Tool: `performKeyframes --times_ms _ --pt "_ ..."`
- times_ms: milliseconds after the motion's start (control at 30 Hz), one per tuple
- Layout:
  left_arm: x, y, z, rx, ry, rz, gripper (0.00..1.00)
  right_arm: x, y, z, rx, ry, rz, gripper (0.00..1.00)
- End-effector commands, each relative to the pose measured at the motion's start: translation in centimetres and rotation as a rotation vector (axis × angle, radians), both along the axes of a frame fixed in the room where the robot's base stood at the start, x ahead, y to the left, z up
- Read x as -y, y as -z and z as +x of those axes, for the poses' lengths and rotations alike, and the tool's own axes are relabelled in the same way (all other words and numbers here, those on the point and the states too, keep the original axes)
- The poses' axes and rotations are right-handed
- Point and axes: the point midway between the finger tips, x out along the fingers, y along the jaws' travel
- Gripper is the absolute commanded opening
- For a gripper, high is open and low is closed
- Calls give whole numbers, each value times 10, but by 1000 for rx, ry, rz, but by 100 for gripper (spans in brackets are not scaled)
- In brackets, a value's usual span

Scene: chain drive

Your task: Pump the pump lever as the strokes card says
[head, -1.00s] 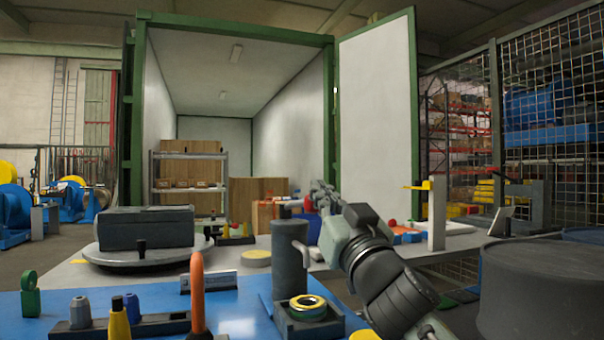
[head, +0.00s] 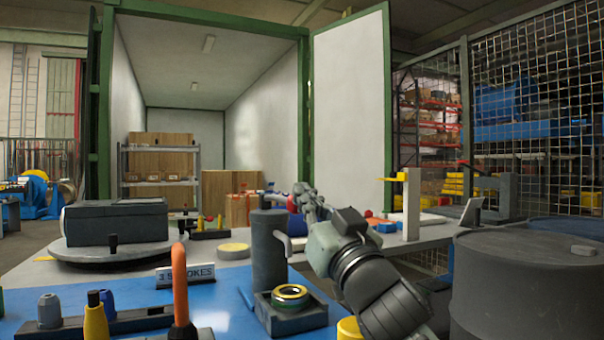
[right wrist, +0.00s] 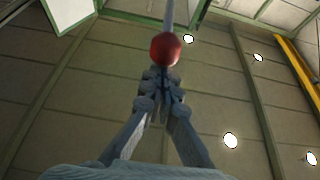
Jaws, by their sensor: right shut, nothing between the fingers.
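The strokes card (head: 185,275) stands on the blue bench top and reads "3 STROKES", partly covered by an orange handle. A dark grey upright cylinder with a side spout, which looks like the pump (head: 268,250), stands to its right. My right gripper (head: 304,196) is beyond and right of the cylinder. In the right wrist view its fingers (right wrist: 160,82) are shut and empty. A red ball knob (right wrist: 166,48) on a thin rod, apparently the pump lever, shows just past the fingertips; I cannot tell whether they touch. My left gripper is not in view.
The orange handle (head: 180,285) and a yellow cone-shaped piece (head: 96,321) stand close in front. A brass-coloured ring (head: 290,293) sits in a dark holder beside the cylinder. A dark box (head: 115,222) rests on a turntable behind. A large dark drum (head: 525,290) stands at right.

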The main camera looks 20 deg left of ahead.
Motion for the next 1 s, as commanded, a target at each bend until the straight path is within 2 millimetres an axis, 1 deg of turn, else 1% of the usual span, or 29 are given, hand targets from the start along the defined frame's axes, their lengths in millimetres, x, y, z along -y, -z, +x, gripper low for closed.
performKeyframes --times_ms 33,300,433,600,1000 --pt "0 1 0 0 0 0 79 0 -6 2 -4 5 -4 0" --pt "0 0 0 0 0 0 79 1 -67 -3 12 -1 7 0" --pt "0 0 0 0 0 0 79 2 -86 -4 14 -2 9 0" --pt "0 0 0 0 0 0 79 2 -98 -6 18 -3 10 0" --pt "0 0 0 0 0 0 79 3 -99 -6 18 -4 12 0"
